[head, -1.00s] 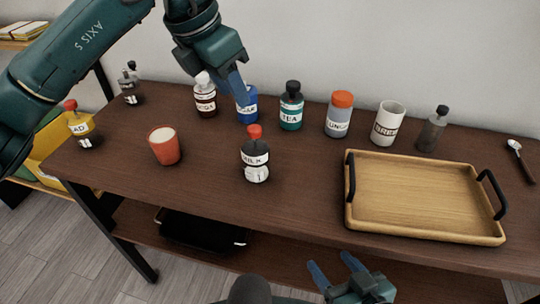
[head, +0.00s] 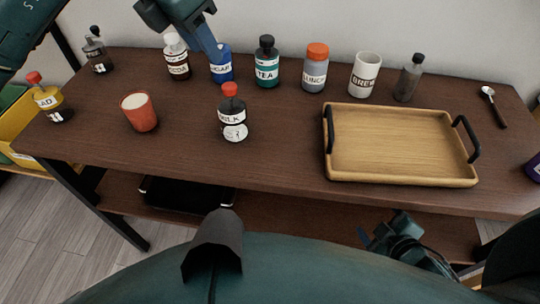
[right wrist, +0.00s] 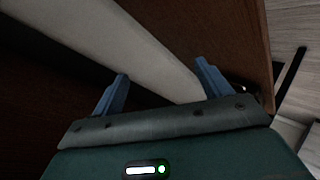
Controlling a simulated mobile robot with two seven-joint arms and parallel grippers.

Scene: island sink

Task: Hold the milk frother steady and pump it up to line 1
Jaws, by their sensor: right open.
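The milk frother (head: 233,118) stands upright on the dark wooden table, a dark bottle with a red top, a MILK label and a round white mark low on its front. My left gripper (head: 208,45) is behind it, with its blue finger in front of or beside the blue sugar jar (head: 222,67). I cannot tell whether its fingers are apart. My right gripper (head: 372,238) is low in front of the table edge, away from the frother. In the right wrist view my right gripper (right wrist: 162,85) is open and empty.
A wooden tray (head: 400,178) with black handles lies to the right of the frother. A red cup (head: 140,112) stands to its left. Behind are the cocoa jar (head: 177,60), tea jar (head: 266,65), orange-lidded jar (head: 315,70) and mug (head: 364,75).

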